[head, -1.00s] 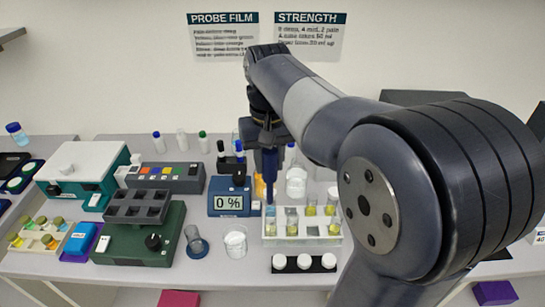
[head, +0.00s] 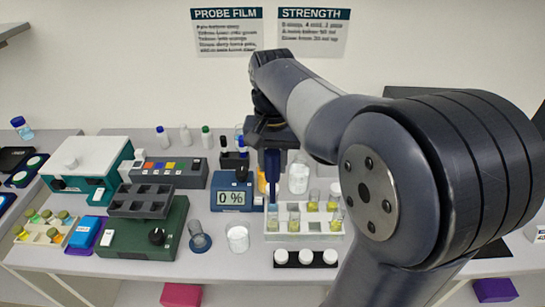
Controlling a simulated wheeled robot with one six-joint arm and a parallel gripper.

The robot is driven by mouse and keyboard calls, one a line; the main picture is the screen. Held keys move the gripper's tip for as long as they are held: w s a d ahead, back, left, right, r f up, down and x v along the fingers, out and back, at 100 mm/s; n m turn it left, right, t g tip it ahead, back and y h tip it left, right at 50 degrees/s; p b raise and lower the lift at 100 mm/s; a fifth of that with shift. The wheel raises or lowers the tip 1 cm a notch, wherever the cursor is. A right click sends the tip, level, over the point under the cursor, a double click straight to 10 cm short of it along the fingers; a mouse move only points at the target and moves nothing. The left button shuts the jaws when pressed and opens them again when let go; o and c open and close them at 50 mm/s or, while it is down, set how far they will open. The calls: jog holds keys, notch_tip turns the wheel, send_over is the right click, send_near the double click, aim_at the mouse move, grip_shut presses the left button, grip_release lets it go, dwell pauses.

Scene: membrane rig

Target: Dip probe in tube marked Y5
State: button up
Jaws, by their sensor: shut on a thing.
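My gripper (head: 272,182) points straight down over the left end of the white tube rack (head: 303,237). It is shut on a slim blue probe (head: 272,208), held upright. The probe's lower end is at the rack's left column; I cannot tell whether it is inside a tube or just in front of or above one. Several clear tubes with yellowish liquid (head: 293,223) stand in the rack to the right of the probe. Their marks are too small to read, so I cannot tell which one is Y5. The arm hides part of the area behind the rack.
A blue meter (head: 231,193) reading 0 % stands left of the rack. Several white caps (head: 305,257) sit before the rack. A green block device (head: 145,235) is farther left.

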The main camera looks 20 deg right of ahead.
aim_at(273, 195)
jog(key=shift+f+b, duration=1.6)
jog(key=shift+f, duration=0.25)
jog(key=shift+f+b, duration=2.5)
jog(key=shift+f, duration=1.45)
jog(key=shift+r, duration=0.15)
